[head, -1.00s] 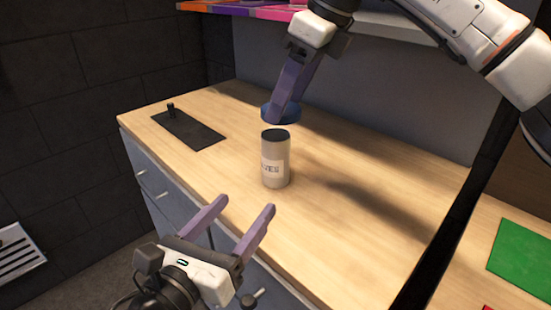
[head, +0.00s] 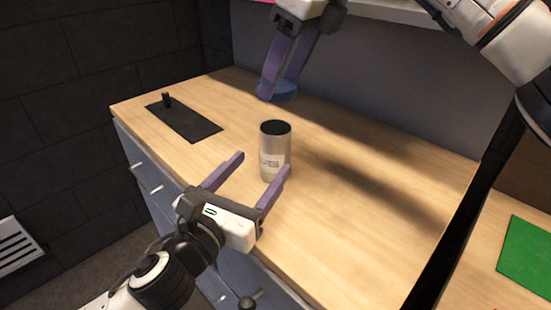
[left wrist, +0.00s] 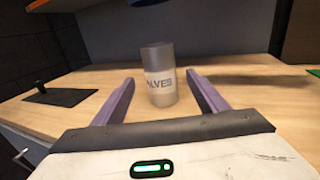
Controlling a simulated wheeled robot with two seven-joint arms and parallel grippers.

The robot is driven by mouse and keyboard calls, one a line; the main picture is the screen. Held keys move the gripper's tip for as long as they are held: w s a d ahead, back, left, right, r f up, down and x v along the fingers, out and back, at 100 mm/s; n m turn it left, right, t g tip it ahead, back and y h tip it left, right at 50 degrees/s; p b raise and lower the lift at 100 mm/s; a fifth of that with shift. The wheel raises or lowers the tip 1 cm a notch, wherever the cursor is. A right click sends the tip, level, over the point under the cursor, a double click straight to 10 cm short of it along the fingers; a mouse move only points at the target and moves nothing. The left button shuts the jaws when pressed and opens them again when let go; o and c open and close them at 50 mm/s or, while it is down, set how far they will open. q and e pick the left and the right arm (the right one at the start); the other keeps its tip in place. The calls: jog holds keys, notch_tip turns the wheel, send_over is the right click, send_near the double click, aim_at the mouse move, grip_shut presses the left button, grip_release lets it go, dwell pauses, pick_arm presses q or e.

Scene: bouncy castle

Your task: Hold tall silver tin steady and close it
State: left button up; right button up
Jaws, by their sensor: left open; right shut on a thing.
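The tall silver tin (head: 275,152) stands upright on the wooden counter, with its dark open top showing and a printed label on its side. It also shows in the left wrist view (left wrist: 159,76), between and beyond my left fingers. My left gripper (head: 262,163) is open and low, its two purple fingers pointing at the tin from the near side; I cannot tell whether they touch it. My right gripper (head: 278,88) is shut on a blue round lid (head: 285,91), held in the air above and behind the tin. The lid's dark underside shows at the top of the left wrist view (left wrist: 152,3).
A black plate with a short knob (head: 184,122) lies at the counter's left end. A green sheet (head: 526,257) lies on a separate surface at the right. The wooden counter (head: 370,215) right of the tin is clear. A grey wall stands behind.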

aim_at(269, 156)
pick_arm(q)
jog(key=x, duration=0.6)
jog(key=c, duration=1.6)
pick_arm(e)
jog(key=shift+f, duration=2.45)
jog(key=shift+a, duration=0.1)
jog(key=shift+f, duration=0.9)
jog(key=shift+f, duration=0.55)
pick_arm(q)
grip_shut()
